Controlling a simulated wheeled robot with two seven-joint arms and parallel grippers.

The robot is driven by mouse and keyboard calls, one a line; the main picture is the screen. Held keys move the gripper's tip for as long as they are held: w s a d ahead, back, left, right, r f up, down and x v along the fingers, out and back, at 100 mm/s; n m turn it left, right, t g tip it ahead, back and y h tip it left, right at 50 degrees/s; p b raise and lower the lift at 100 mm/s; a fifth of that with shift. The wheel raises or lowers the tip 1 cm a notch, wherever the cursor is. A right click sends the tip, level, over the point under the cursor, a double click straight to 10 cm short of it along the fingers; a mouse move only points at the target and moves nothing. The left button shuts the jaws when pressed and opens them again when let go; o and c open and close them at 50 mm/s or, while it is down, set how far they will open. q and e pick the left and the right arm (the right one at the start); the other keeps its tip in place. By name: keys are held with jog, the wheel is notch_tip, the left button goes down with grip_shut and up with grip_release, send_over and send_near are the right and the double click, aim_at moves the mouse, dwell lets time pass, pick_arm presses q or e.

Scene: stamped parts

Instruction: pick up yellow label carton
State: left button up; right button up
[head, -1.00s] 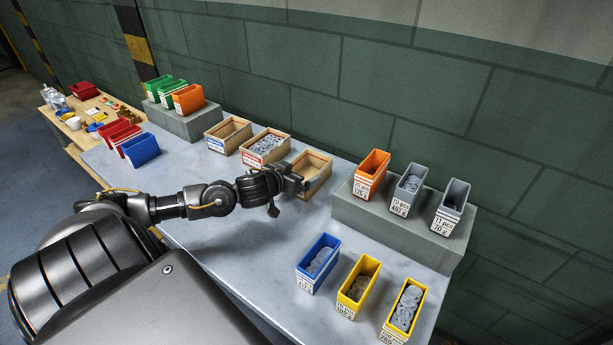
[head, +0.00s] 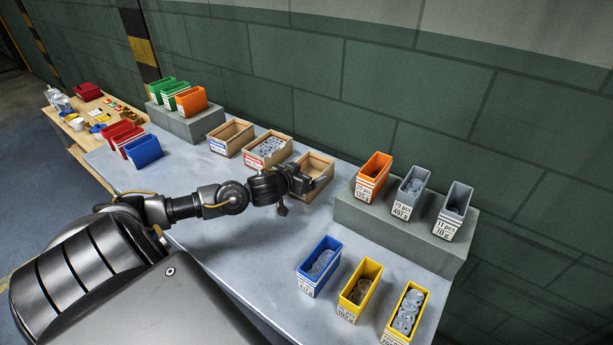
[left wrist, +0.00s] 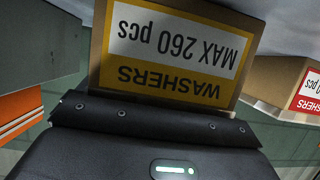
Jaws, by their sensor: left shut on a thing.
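The yellow label carton (head: 327,184) is an open tan box at the right end of a row of three on the grey table. My left gripper (head: 303,182) is shut on the carton's near side. The dark jaw (left wrist: 150,118) lies across the label's lower edge in the wrist view. The gripper hides part of the carton, and I cannot tell whether it is clear of the table. My right gripper is not in view.
A red label carton (head: 268,152) with metal parts and a blue label carton (head: 230,138) stand to the left. A grey block (head: 400,232) with an orange and two grey bins is at right. Blue and yellow bins (head: 358,291) stand in front. The table's middle is clear.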

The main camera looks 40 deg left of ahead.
pick_arm(q)
jog(key=shift+r, duration=0.5)
notch_tip(320, 180, up, 3)
jog(key=shift+f, duration=0.2)
jog(key=a+r+p+v, duration=0.1)
jog(key=p+v, duration=0.1)
jog(key=v, duration=0.6)
jog(key=w+a+r+p+v, duration=0.1)
jog(key=r+p+v, duration=0.1)
jog(key=v, duration=0.6)
jog(key=shift+s+d, duration=0.2)
jog(key=shift+d, duration=0.25)
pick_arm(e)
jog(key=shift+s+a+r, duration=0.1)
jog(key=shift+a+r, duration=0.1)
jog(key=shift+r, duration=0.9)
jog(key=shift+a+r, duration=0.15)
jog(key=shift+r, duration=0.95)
